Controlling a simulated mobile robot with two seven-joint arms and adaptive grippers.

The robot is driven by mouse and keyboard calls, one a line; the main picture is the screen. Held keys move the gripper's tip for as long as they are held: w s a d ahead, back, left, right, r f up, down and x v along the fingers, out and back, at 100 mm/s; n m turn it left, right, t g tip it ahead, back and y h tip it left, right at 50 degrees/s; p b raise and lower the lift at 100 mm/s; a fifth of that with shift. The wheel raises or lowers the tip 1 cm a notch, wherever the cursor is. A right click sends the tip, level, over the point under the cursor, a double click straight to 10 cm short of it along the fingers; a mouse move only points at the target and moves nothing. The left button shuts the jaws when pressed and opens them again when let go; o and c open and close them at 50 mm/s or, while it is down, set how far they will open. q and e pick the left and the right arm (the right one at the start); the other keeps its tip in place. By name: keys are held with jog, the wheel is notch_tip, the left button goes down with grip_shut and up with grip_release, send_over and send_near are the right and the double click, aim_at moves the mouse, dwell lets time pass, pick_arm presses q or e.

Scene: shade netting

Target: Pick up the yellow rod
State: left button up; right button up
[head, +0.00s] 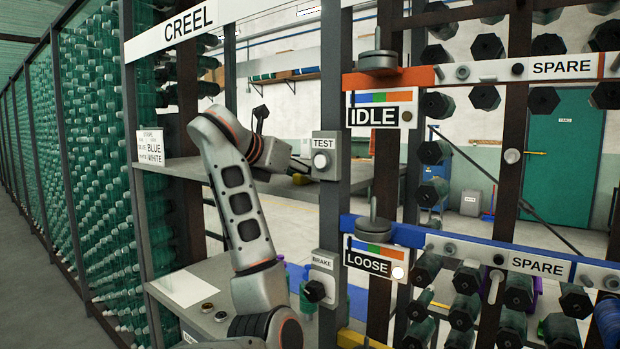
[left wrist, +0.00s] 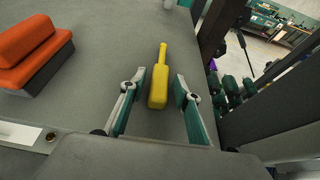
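The yellow rod (left wrist: 158,86) lies on a grey shelf (left wrist: 105,40) in the left wrist view. It has a thick body towards me and a thinner neck pointing away. My left gripper (left wrist: 159,78) is open, with one finger on each side of the rod's thick end and a gap on both sides. In the head view my left arm reaches over the upper creel shelf (head: 185,168), and a small yellow piece of the rod (head: 301,179) shows beside the gripper (head: 291,164). My right gripper is in neither view.
An orange and grey block (left wrist: 35,52) sits on the shelf left of the rod. A post with a TEST button box (head: 323,156) stands right of my left gripper in the head view. A BRAKE switch (head: 318,290) is below. Bobbin racks (head: 470,250) fill the right.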

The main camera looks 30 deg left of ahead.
pick_arm(q)
jog(key=c, duration=0.6)
grip_shut()
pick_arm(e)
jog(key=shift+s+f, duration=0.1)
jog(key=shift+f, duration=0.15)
pick_arm(q)
jog(key=shift+r, duration=0.15)
notch_tip(320, 180, up, 20)
jog(key=p, duration=0.1)
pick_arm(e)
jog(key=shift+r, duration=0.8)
